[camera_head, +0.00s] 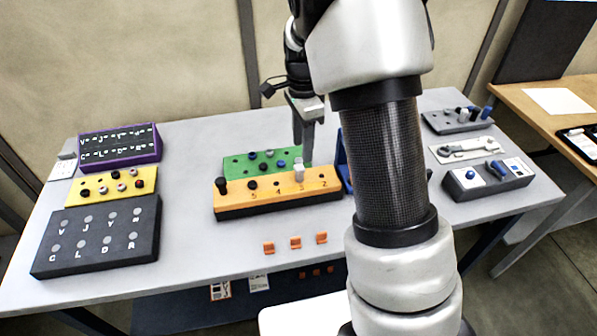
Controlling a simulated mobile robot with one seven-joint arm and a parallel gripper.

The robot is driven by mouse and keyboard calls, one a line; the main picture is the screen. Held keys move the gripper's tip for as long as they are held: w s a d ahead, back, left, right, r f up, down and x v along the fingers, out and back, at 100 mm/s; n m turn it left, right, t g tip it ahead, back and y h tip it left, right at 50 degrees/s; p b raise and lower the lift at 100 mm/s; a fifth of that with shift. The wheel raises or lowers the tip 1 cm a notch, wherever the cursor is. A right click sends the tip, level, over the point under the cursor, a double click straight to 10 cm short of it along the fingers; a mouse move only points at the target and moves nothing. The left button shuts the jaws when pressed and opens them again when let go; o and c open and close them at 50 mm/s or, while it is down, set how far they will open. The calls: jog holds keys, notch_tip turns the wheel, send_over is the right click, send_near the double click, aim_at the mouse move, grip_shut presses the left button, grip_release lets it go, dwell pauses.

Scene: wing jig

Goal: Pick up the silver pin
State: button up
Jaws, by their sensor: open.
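A silver pin (299,173) stands upright on the orange block (276,198), near the printed 3. My gripper (304,148) points down just above and behind this pin, over the green board (236,163). It is open, with nothing visible between its fingers. The fingers overlap in this view, so I cannot tell whether they touch the pin. Another silver or grey pin (462,114) stands on the grey board at the right.
A black pin (221,184) stands at the orange block's left end. Black and blue pins sit on the green board behind. A blue part (345,165) stands just right of the block, partly hidden by my arm.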

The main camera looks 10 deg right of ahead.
aim_at(299, 167)
notch_tip(299, 167, down, 4)
jog(key=shift+f, duration=0.25)
jog(key=shift+w+a+f+p, duration=0.1)
jog(key=shift+a+f+p, duration=0.1)
jog(key=shift+f, duration=1.1)
jog(key=shift+a+f+p, duration=0.15)
jog(key=shift+f, duration=1.15)
grip_shut()
jog(key=shift+r, duration=0.1)
notch_tip(299, 167, up, 10)
jog(key=shift+f, duration=0.1)
